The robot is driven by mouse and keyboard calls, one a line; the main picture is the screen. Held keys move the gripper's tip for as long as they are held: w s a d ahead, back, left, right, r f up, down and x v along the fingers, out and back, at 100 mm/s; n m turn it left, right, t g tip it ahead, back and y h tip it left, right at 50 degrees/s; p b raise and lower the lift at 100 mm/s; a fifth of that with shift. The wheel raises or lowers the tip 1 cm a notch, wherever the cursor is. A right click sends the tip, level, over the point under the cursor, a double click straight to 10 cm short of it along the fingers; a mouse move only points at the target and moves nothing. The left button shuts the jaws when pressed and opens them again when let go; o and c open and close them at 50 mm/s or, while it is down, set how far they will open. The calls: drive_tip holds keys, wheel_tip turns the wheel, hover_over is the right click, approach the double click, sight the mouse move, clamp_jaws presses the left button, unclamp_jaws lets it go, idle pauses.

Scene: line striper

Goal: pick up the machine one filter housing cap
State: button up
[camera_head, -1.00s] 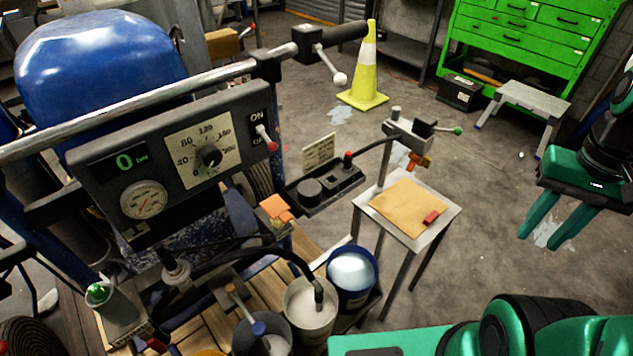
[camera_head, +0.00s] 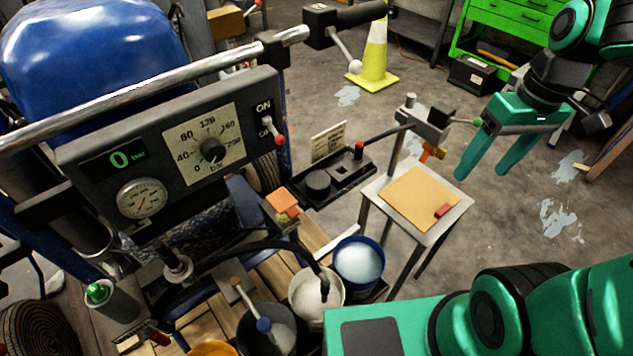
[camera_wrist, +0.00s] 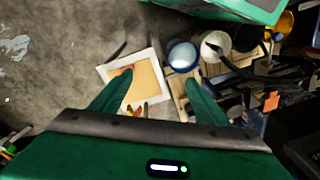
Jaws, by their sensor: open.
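A short round black cap-like piece (camera_head: 318,183) sits in a black tray (camera_head: 347,187) on the machine's right side. I cannot tell for sure that it is the filter housing cap. Another dark collared fitting (camera_head: 177,262) stands lower left, below the gauge panel. My gripper (camera_head: 474,177) is open and empty, fingers pointing down, in the air at the right near the small side table. In the wrist view my gripper (camera_wrist: 158,78) spreads its fingers with the side table between them, well below. The cap-like piece cannot be made out there.
The side table (camera_head: 370,212) bears a tan sheet and a red block; a clamp post (camera_head: 408,125) rises behind it. A blue bucket (camera_head: 357,260) and a white bucket (camera_head: 315,293) stand below the machine. The panel (camera_head: 178,150) and handlebar (camera_head: 190,70) overhang at left. A yellow cone (camera_head: 374,60) stands behind.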

drive_tip(key=w+a+n+y, duration=0.1)
drive_tip(key=w+a+n, duration=0.6)
drive_tip(key=a, duration=0.2)
drive_tip(key=n+g+y, duration=0.1)
drive_tip(key=n+y, duration=0.1)
drive_tip(key=n, duration=0.9)
approach(318, 179)
drive_tip(key=shift+x, duration=4.2)
drive_tip(key=shift+y, duration=0.3)
drive_tip(key=c, duration=1.1)
